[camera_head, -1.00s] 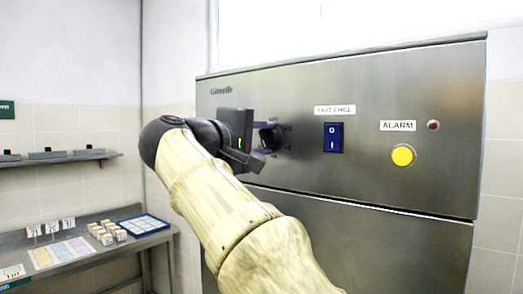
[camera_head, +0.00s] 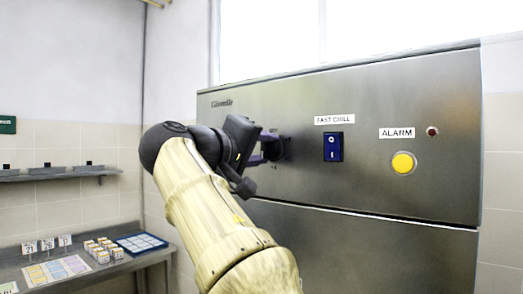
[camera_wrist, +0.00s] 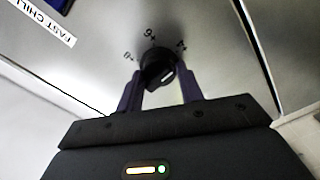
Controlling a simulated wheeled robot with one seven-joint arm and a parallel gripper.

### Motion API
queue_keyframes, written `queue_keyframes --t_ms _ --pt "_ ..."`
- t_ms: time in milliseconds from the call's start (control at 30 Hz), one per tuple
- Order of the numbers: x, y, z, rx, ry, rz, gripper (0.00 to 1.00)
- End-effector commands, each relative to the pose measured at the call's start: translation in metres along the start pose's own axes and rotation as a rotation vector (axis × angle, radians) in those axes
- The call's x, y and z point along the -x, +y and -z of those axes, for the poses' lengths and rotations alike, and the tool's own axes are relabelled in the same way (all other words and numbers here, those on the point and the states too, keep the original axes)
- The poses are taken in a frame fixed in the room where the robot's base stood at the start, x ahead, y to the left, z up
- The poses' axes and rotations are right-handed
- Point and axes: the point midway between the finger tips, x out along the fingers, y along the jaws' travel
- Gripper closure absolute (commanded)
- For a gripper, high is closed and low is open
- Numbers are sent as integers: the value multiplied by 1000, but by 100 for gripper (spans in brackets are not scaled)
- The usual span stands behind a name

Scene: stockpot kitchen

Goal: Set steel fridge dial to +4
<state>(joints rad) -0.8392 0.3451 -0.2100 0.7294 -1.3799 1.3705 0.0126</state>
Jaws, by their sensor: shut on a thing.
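The steel fridge (camera_head: 380,210) fills the right of the head view. Its dark round dial (camera_head: 280,148) is on the upper panel, partly hidden by my gripper (camera_head: 264,152). In the wrist view the dial (camera_wrist: 158,62) sits between the two purple fingers of my gripper (camera_wrist: 160,80), which is shut on it. The dial has a white pointer mark, seen near its lower right in the wrist view.
Right of the dial are the blue FAST CHILL switch (camera_head: 333,147), the yellow ALARM button (camera_head: 403,163) and a small dark red lamp (camera_head: 432,131). At left, a bench (camera_head: 100,262) holds small boxes and a blue tray (camera_head: 141,243) under a wall shelf (camera_head: 55,174).

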Motion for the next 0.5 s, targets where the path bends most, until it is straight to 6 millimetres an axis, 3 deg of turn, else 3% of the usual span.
queue_keyframes --t_ms 100,133,233,500 --pt "0 -2 -1 2 -3 3 86" --pt "0 -2 -1 2 -3 3 59" --pt "0 -1 0 2 -2 2 42" --pt "0 -1 0 2 -1 1 42"
